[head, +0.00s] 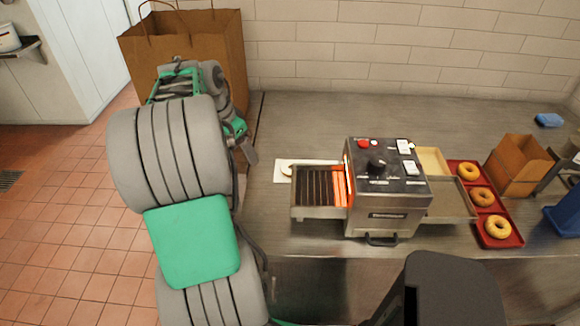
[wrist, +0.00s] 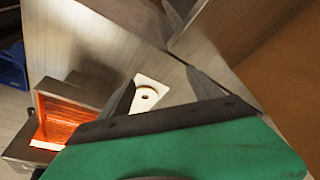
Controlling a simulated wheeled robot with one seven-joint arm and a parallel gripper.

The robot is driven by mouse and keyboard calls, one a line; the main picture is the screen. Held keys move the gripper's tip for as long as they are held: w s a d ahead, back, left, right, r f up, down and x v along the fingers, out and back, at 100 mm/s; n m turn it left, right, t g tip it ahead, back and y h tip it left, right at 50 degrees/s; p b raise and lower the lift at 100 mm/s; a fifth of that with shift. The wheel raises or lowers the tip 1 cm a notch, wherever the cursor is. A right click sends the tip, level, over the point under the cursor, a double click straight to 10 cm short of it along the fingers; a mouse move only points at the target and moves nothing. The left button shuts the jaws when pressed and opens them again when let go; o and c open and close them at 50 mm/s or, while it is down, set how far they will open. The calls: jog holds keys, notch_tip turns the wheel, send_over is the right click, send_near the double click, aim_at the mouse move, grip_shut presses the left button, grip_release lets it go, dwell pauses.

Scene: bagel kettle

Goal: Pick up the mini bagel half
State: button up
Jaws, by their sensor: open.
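The mini bagel half (head: 286,170) is a small pale piece on a white sheet (head: 306,163), left of the toaster on the steel counter. In the wrist view it is a pale ring (wrist: 147,88) with a dark hole, on the white sheet (wrist: 153,82). My gripper (head: 247,146) is at the counter's left edge, left of and apart from the bagel half. In the wrist view my gripper (wrist: 160,76) has its two fingers spread, with nothing held between them. The bagel half lies beyond them, nearer the left finger.
The conveyor toaster (head: 385,190), with glowing heating bars, stands right of the sheet. A brown paper bag (head: 215,45) is behind my arm. The counter behind the toaster is mostly clear.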

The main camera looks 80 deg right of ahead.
aim_at(290, 163)
jog(key=s+d+m, duration=0.1)
jog(key=s+d, duration=0.1)
jog(key=s, duration=0.1)
jog(key=s+d+f+m, duration=0.1)
jog(key=s+d+m, duration=0.1)
jog(key=s, duration=0.1)
jog(key=s+d+f+m+g, duration=0.1)
jog(key=s+d, duration=0.1)
jog(key=s, duration=0.2)
jog(key=shift+s+f+m+y, duration=0.1)
jog(key=shift+f+m+y, duration=0.05)
jog(key=shift+m+y, duration=0.2)
jog(key=x, duration=0.7)
jog(key=shift+p, duration=0.4)
jog(key=c, duration=1.1)
notch_tip(290, 163, up, 10)
jog(key=shift+r, duration=0.1)
